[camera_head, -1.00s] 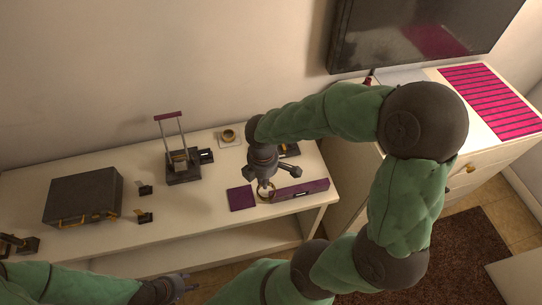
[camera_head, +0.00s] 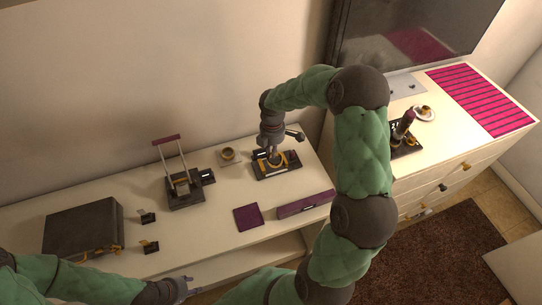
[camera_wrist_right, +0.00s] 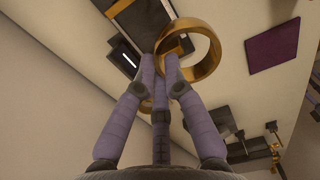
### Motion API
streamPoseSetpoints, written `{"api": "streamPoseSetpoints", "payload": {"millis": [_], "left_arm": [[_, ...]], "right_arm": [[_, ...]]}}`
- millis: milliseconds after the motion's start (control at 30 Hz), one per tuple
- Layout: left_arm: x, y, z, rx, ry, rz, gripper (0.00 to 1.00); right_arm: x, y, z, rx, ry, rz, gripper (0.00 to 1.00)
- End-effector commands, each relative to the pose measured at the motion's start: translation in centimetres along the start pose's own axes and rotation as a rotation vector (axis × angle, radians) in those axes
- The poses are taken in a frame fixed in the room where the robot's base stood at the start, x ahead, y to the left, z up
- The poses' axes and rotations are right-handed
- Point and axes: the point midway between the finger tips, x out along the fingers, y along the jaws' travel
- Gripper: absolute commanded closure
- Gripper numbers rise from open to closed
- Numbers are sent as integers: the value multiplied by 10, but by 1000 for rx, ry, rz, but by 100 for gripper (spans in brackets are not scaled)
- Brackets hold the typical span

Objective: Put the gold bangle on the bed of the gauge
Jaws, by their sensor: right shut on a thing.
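The gold bangle (camera_wrist_right: 216,57) is a wide ring pinched at its edge between the fingertips of my right gripper (camera_wrist_right: 162,65) in the right wrist view. In the head view my right gripper (camera_head: 271,154) is over the gauge (camera_head: 284,170), a flat dark device at the back right of the white table. The bangle shows there only as gold partly hidden by the fingers. The gauge (camera_wrist_right: 130,40) lies behind the fingertips in the wrist view; I cannot tell if the bangle touches its bed. My left gripper (camera_head: 185,287) is low at the table's front, its fingers unclear.
A ring-like object on a white square (camera_head: 228,155) lies left of the gauge. A dark device with a raised handle (camera_head: 184,188) stands further left, with a black case (camera_head: 82,228) beyond. A purple square (camera_head: 249,217) and a purple bar (camera_head: 305,204) lie in front.

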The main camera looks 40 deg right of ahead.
Motion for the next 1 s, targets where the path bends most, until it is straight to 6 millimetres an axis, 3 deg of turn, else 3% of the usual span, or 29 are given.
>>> {"api": "streamPoseSetpoints", "payload": {"millis": [33, 200, 567, 767, 1000], "left_arm": [[4, -2, 0, 0, 0, 0, 60], [10, -4, 0, 0, 0, 0, 60], [14, -5, -1, 0, 0, 0, 60], [24, -8, -1, 0, 0, 0, 60], [22, -8, -1, 0, 0, 0, 60]], "right_arm": [[14, 6, 1, 0, 0, -6, 100], [39, 26, 6, -1, 1, -4, 100], [59, 44, 10, 0, 0, -3, 100], [86, 42, 10, -1, 1, -3, 100], [86, 43, 10, -1, 0, -1, 100]]}}
